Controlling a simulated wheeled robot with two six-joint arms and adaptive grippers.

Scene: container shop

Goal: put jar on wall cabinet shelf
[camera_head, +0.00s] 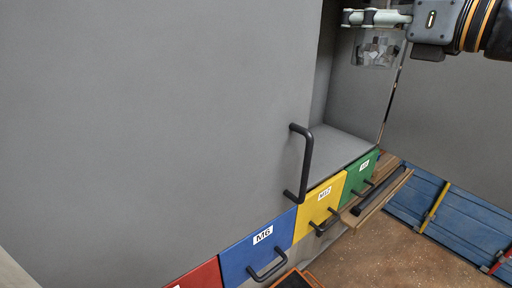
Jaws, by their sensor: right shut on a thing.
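The jar (374,50) is clear, with greyish pieces inside, and shows at the top right. My right gripper (376,18) comes in from the right and is shut on the jar's upper part. The jar hangs in front of the open section of the grey wall cabinet (180,110), above its shelf (340,146). A clear gap shows between the jar and the shelf surface. Whether the jar is past the cabinet's front edge is hard to tell. My left gripper is not in view.
A black handle (304,165) sticks out from the large grey panel left of the opening. Below are blue (258,250), yellow (319,208) and green (360,174) drawers with handles. Another grey panel (450,120) stands at right. The visible shelf is bare.

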